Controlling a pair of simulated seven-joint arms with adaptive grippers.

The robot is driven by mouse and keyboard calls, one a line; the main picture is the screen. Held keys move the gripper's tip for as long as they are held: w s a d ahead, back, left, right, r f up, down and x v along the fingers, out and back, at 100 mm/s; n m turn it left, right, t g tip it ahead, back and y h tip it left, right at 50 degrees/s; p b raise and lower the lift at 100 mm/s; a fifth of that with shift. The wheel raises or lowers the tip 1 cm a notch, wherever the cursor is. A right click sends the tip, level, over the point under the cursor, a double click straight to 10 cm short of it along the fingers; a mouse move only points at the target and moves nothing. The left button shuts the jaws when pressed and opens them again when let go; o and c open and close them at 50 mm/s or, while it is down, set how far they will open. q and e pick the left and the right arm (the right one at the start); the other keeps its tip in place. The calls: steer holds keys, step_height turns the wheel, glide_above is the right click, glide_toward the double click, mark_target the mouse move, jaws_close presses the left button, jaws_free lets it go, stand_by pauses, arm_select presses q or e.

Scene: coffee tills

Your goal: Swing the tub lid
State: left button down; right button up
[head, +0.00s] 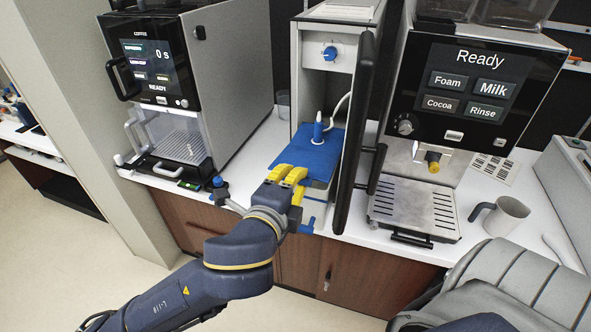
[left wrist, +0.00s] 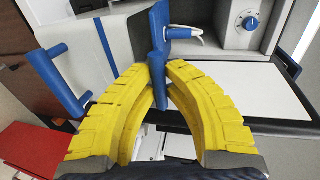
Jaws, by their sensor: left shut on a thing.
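The tub (head: 308,193) is a pale box standing in front of the open fridge unit between the two machines. Its blue lid (head: 318,158) shows as a flat blue panel with a blue fitting (head: 318,127) and a white hose on it. My left gripper (head: 289,174) has its yellow fingers at the lid's near left edge. In the left wrist view the fingertips (left wrist: 158,76) are shut on a slim blue tab (left wrist: 159,90), below a blue plate (left wrist: 154,33) with the hose. The fingers hide part of the lid edge. My right gripper is not in view.
The fridge's black door (head: 353,140) stands open close to the right of the tub. A coffee machine (head: 170,90) is on the left and a milk machine (head: 455,110) on the right. A grey mug (head: 505,214) stands at the right. The floor in front is clear.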

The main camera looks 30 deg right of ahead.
arm_select(q)
steer(key=shift+f, duration=0.15)
steer(key=shift+s+a+f, duration=0.1)
steer(key=shift+f, duration=1.2)
steer(key=c, duration=1.4)
jaws_free()
steer(key=shift+r, duration=0.1)
steer(key=shift+a, duration=0.1)
